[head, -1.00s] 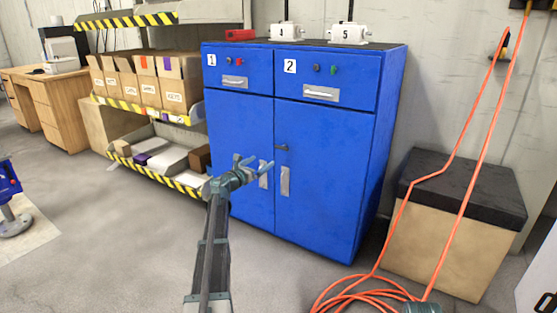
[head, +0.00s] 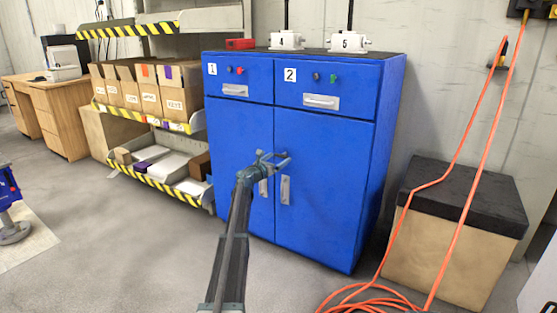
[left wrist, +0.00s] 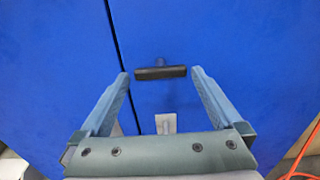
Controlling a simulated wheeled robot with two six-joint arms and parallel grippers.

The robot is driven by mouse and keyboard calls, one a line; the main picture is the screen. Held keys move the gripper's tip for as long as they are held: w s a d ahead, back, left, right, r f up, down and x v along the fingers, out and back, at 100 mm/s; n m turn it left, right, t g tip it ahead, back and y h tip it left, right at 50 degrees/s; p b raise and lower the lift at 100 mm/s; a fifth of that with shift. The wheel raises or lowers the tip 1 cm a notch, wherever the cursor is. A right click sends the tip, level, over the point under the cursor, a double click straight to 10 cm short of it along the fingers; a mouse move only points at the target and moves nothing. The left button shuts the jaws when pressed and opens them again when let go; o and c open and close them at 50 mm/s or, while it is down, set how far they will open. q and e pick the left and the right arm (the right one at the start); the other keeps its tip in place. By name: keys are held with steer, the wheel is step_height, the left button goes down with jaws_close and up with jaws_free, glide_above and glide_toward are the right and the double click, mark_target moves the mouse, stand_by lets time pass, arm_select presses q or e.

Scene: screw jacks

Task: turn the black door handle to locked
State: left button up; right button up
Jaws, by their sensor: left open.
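The black door handle (left wrist: 161,73) shows in the left wrist view as a short bar lying roughly horizontal on the blue cabinet's right door, just right of the door gap. My left gripper (left wrist: 158,76) is open, with one finger on each side of the handle and a gap to each of its ends. I cannot tell how far the fingertips are from the door. In the head view my left gripper (head: 273,157) is in front of the doors and hides the handle. The blue cabinet (head: 325,185) stands upright with both doors closed.
Grey pull handles (head: 285,190) sit lower on the doors. A shelf with cardboard boxes (head: 148,92) stands to the left. A black-topped crate (head: 465,190) and an orange cable (head: 440,180) are on the right.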

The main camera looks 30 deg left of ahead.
arm_select(q)
steer(key=shift+w, duration=0.4)
steer(key=c, duration=1.1)
